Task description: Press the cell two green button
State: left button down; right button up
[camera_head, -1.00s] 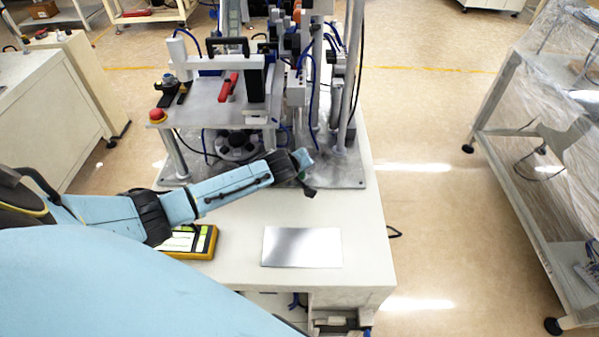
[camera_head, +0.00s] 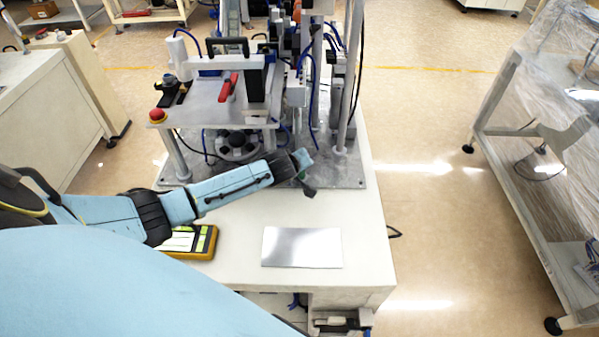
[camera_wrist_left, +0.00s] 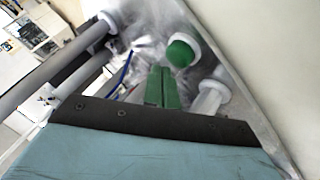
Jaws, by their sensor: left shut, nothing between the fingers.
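A round green button (camera_wrist_left: 182,52) with a white collar stands just beyond my left gripper (camera_wrist_left: 162,72) in the left wrist view. The two green fingers are shut together with nothing between them. Their tips point toward the button, slightly to its left; I cannot tell whether they touch it. In the head view my left wrist (camera_head: 290,166) reaches over the front right part of the machine's metal base plate (camera_head: 345,172). The fingers and the button are hidden or too small to tell there. My right gripper is not in view.
The machine's posts (camera_head: 346,90) rise behind my left wrist. A red button (camera_head: 157,115) sits on the raised plate at left. A yellow-framed handheld panel (camera_head: 205,243) and a bare metal sheet (camera_head: 302,247) lie on the white table (camera_head: 365,265). A wrapped rack (camera_head: 540,150) stands right.

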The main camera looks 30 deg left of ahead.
pick_arm(q)
jog(key=shift+f, duration=0.1)
jog(key=shift+f, duration=0.35)
jog(key=shift+f+b, duration=0.55)
dwell(0.5)
jog(key=shift+r, duration=0.2)
jog(key=shift+r+p, duration=0.75)
jog(key=shift+p, duration=0.25)
notch_tip(320, 180, up, 5)
jog(key=p, duration=0.5)
